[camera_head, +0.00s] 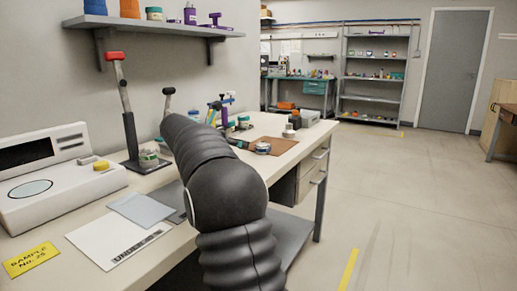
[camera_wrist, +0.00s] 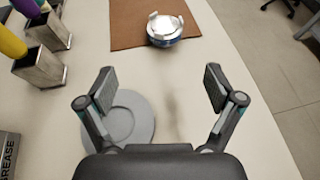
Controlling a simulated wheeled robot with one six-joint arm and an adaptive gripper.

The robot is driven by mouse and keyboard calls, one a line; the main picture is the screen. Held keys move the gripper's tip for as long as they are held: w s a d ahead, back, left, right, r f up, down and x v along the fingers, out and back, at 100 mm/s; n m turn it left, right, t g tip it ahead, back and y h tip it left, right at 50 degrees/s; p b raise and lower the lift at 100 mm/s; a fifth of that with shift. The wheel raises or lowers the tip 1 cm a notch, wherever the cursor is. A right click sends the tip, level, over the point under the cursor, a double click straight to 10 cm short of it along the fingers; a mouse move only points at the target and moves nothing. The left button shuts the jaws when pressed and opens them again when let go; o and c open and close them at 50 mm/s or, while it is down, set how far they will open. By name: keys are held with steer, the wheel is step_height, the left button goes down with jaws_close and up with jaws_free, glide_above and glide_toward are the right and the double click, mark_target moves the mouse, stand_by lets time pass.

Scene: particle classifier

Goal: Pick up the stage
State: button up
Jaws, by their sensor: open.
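A round silver piece with short raised prongs and a bluish lower rim, which looks like the stage (camera_wrist: 165,30), sits at the edge of a brown mat (camera_wrist: 126,30) at the top of the wrist view. In the head view the stage (camera_head: 262,147) is small, on the brown mat (camera_head: 272,144) toward the far end of the bench. My gripper (camera_wrist: 160,86) is open and empty, with the stage ahead of its fingertips and apart from them.
A flat grey round dish (camera_wrist: 126,118) lies below the left finger. Metal holders (camera_wrist: 40,66) with coloured handles stand at the left. A box marked GREASE (camera_wrist: 8,158) is at the lower left. The bench top (camera_wrist: 195,65) between gripper and stage is clear.

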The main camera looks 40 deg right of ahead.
mark_target(259, 145)
steer(key=x, duration=1.2)
steer(key=shift+s+d, duration=0.3)
steer(key=shift+d, duration=0.15)
steer(key=shift+c, duration=0.3)
steer(key=shift+a, duration=0.1)
steer(key=c, duration=1.3)
